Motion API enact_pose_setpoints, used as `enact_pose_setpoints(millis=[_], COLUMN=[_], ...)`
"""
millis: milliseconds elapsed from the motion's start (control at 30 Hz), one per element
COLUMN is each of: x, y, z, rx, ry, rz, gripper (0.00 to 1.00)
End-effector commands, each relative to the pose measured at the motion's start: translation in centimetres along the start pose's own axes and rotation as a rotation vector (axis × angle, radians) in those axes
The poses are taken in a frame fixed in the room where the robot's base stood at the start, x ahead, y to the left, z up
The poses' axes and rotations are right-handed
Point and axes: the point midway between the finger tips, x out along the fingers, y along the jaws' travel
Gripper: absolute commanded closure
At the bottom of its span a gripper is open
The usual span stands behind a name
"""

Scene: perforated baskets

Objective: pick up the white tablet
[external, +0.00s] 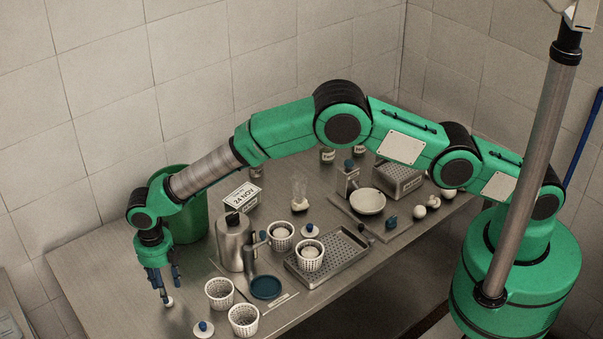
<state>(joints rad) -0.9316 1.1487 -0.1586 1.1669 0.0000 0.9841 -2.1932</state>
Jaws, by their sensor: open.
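A small round white thing, which looks like the white tablet (169,302), lies on the steel table at the left end, near the front edge. My gripper (166,291) points down right above it, with its blue fingers apart. The fingertips are close around or just over the white thing; I cannot tell whether they touch it. Part of it is hidden by the fingers.
White perforated baskets (219,293) and a white lid with a blue knob (203,329) stand to the right. Behind are a steel canister (232,250) and a green bin (190,222). A blue dish (265,287) and perforated tray (352,262) lie further right.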

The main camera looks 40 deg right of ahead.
Motion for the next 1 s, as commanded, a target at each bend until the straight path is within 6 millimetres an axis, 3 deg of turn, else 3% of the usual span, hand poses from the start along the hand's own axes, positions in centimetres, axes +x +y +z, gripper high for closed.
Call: enact_pose_setpoints(millis=[500, 1000], x=[4.5, 4.7], y=[0.3, 0.3], z=[0.0, 0.0], rx=[0.0, 0.0], ry=[0.001, 0.0], rz=[-0.001, 0.0], gripper=[0.55, 0.55])
